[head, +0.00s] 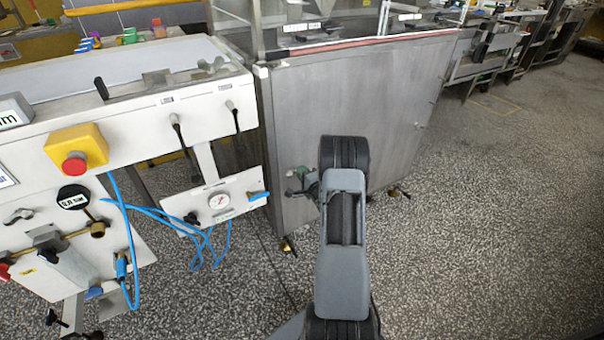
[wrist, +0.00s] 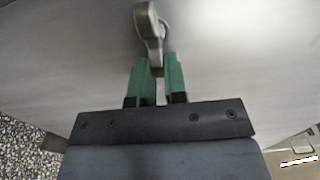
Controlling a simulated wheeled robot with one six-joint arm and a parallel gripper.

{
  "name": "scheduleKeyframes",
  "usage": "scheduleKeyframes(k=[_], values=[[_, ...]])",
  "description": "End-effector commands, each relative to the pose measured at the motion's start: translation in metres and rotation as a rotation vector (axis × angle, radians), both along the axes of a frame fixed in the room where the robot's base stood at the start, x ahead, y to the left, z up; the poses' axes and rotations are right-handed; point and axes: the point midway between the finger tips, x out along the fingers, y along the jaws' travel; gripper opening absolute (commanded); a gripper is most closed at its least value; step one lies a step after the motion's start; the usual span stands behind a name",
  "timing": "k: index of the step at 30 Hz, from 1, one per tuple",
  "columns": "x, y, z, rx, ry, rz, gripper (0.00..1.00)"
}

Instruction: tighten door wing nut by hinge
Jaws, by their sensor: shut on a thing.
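The metal wing nut (wrist: 150,22) stands out from the grey door panel in the wrist view, at the top middle. My gripper (wrist: 157,66) has two green fingers, closed on the wing nut's near wing.
A white machine panel with a yellow emergency-stop box (head: 76,148), a pressure gauge (head: 219,201) and loose blue hoses (head: 205,238) stands left of the door. Two levers (head: 177,128) hang near its right end. The speckled floor (head: 490,220) at the right is open.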

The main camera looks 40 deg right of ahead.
Motion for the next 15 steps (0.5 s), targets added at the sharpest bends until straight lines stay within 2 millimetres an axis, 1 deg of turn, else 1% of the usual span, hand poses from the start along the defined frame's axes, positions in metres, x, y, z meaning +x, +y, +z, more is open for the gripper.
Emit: scheduleKeyframes(k=[6,7,14,15], values=[[0.0001,0.0002,-0.0003,0.002,0.001,0.0,0.0],[0.0,0.0002,-0.0003,0.002,0.001,0.0,0.16],[0.0,0.0001,-0.0002,0.001,0.001,0.0,0.38],[0.0,0.0001,-0.0001,0.001,0.001,0.0,0.38]])
